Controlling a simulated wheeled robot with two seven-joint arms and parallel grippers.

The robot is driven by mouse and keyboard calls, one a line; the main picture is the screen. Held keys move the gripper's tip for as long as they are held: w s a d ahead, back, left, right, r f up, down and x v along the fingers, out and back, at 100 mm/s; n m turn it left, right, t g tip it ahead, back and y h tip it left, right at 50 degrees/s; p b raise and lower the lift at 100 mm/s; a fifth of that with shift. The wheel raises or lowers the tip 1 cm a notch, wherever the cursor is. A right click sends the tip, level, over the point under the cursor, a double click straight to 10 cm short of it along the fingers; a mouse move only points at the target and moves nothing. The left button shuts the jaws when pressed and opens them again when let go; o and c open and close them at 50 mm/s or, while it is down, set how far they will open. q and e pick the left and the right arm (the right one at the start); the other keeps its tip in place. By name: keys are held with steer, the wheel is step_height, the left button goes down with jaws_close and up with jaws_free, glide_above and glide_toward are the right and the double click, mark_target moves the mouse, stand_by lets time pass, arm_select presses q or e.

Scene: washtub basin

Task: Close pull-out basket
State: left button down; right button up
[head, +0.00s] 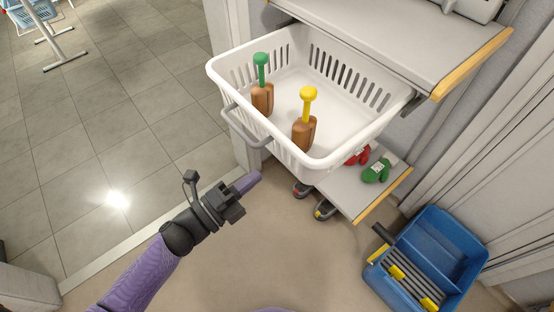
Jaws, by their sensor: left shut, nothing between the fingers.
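The white pull-out basket (334,161) is slid out from under a shelf in the middle of the head view. Its grey bar handle (238,128) is on the front left side. A brown bottle with a green top (262,85) and a brown bottle with a yellow top (305,120) stand in the basket. My left gripper (255,178) is shut and empty, below and in front of the handle, apart from it in the picture. My right gripper is not in view.
A grey shelf (400,40) with a wooden edge is above the basket's back. A lower shelf (350,191) holds red and green items (377,172). A blue bucket (440,250) stands at the lower right. The tiled floor (110,110) at left is mostly clear.

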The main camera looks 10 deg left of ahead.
mark_target(285, 154)
arm_select(q)
steer(key=b+x, duration=0.1)
steer(key=x, duration=0.3)
steer(key=shift+w+d, duration=0.25)
steer(key=shift+w, duration=0.1)
steer(key=shift+w+d+r, duration=0.1)
steer(key=shift+w+d, duration=0.25)
steer(key=shift+w, duration=0.1)
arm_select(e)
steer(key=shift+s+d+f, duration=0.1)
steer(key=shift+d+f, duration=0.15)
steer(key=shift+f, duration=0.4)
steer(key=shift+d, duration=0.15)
